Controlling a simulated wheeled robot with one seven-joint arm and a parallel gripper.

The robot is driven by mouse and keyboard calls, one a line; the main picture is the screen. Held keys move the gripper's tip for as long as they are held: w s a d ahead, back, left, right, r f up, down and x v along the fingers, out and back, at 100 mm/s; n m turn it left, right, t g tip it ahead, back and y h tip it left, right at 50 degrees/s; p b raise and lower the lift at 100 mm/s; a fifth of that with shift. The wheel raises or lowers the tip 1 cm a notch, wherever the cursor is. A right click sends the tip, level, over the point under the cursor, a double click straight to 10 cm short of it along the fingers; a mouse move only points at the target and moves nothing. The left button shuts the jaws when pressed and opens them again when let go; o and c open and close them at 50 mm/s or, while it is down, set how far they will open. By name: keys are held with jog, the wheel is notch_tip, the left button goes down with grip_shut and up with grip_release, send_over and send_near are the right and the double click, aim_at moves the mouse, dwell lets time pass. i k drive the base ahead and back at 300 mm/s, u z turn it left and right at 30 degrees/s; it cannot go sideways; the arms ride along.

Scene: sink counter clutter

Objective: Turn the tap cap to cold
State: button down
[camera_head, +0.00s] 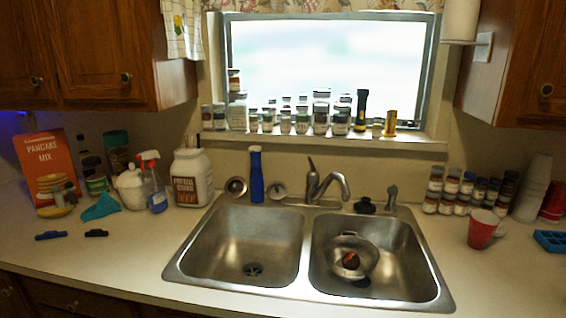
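The metal tap (328,186) stands at the back rim of the double sink, near its middle. Its curved spout points right, over the right basin. A short lever or cap (311,165) rises from the top of the tap body and looks close to upright, leaning a little left. No hot or cold mark can be made out at this size. My gripper and arm are not in view.
The double sink (304,245) fills the middle of the counter, with a metal colander (352,257) in the right basin. A blue bottle (256,176) stands left of the tap. A dark stopper (365,205) and a sprayer (391,198) are right of it. Jars (321,113) line the windowsill above.

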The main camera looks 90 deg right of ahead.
aim_at(312, 178)
jog(key=k, duration=0.4)
jog(key=z, duration=1.2)
jog(key=i, duration=0.5)
